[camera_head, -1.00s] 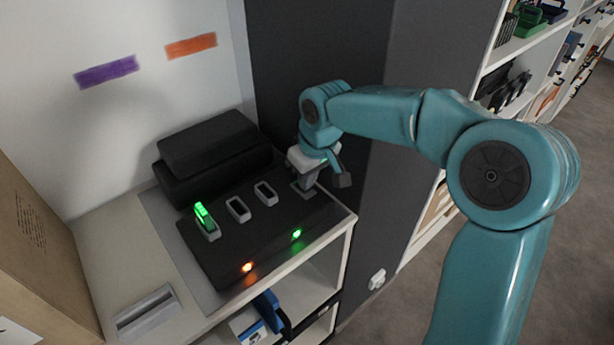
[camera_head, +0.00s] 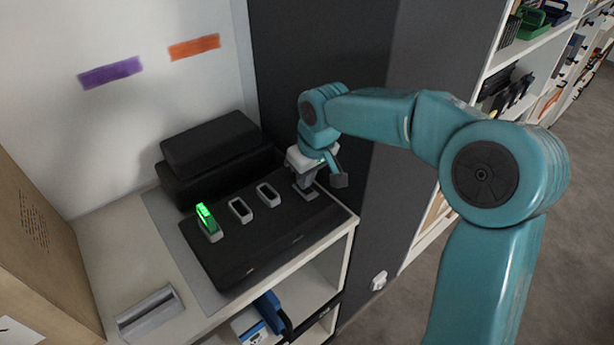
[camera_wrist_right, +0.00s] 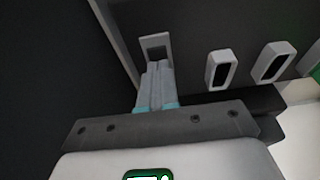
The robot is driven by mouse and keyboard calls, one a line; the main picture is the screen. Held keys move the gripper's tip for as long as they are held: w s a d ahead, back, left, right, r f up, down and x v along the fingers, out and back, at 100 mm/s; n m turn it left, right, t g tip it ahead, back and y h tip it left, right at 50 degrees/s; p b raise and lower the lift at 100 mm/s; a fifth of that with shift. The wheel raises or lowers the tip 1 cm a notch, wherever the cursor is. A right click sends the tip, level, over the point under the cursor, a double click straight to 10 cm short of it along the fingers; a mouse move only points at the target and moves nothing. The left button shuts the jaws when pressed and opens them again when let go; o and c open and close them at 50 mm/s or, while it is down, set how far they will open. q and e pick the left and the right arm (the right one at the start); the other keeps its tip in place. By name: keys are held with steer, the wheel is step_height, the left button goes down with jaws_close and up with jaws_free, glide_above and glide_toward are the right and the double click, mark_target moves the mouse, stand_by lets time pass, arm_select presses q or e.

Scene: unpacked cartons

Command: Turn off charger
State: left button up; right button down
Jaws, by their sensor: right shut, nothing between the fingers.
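The charger (camera_head: 252,248) is a flat black unit on the shelf top, with a row of grey-rimmed slots. A green-lit block (camera_head: 206,218) stands in its leftmost slot; the two middle slots are empty. No indicator lights glow on its front part. My right gripper (camera_head: 306,187) is shut and empty, pointing down at the rightmost grey-rimmed fitting. In the right wrist view the shut fingers (camera_wrist_right: 156,84) reach close to that fitting (camera_wrist_right: 155,46); whether they touch it I cannot tell. My left gripper is out of view.
Black cases (camera_head: 215,150) are stacked behind the charger. A grey holder (camera_head: 150,315) lies front left, beside a cardboard carton (camera_head: 40,260). A dark panel (camera_head: 320,80) stands just behind my right gripper. A shelf with tools is at the right.

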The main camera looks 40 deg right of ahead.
steer(key=p+v, duration=0.2)
steer(key=v, duration=0.1)
steer(key=p+v, duration=0.2)
steer(key=shift+w+r, duration=0.15)
steer(key=shift+w, duration=0.15)
steer(key=s+r+b, duration=0.1)
steer(key=s+r, duration=0.3)
steer(key=r, duration=0.3)
steer(key=shift+s+d+r, duration=0.15)
steer(key=shift+s+r, duration=0.1)
steer(key=shift+r, duration=0.1)
